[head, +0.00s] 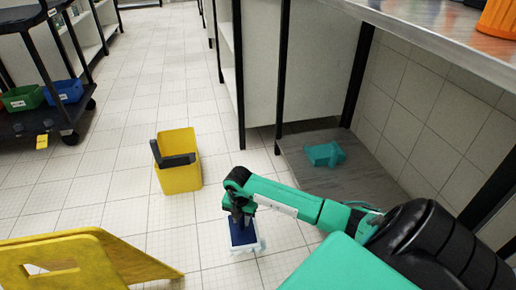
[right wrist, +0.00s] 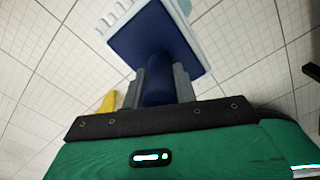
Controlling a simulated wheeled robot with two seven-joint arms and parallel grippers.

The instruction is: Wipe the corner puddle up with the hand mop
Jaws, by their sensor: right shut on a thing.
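The hand mop has a dark blue block (head: 242,230) with a pale fringed pad under it. My right gripper (head: 238,212) is shut on the mop's blue handle from above. In the right wrist view the fingers (right wrist: 158,88) clasp the round handle (right wrist: 157,78), and the blue head and white fringe show beyond it. The mop is over the tiled floor in front of the bench; I cannot tell whether its pad touches the floor. I cannot make out a clear puddle. My left gripper is out of view.
A yellow bucket (head: 178,168) with a dark handle stands left of the mop. A yellow floor sign (head: 95,255) is at the bottom left. A dark cart (head: 40,115) stands at far left. A teal object (head: 323,154) lies on the low grey shelf (head: 350,180). The aisle floor beyond is clear.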

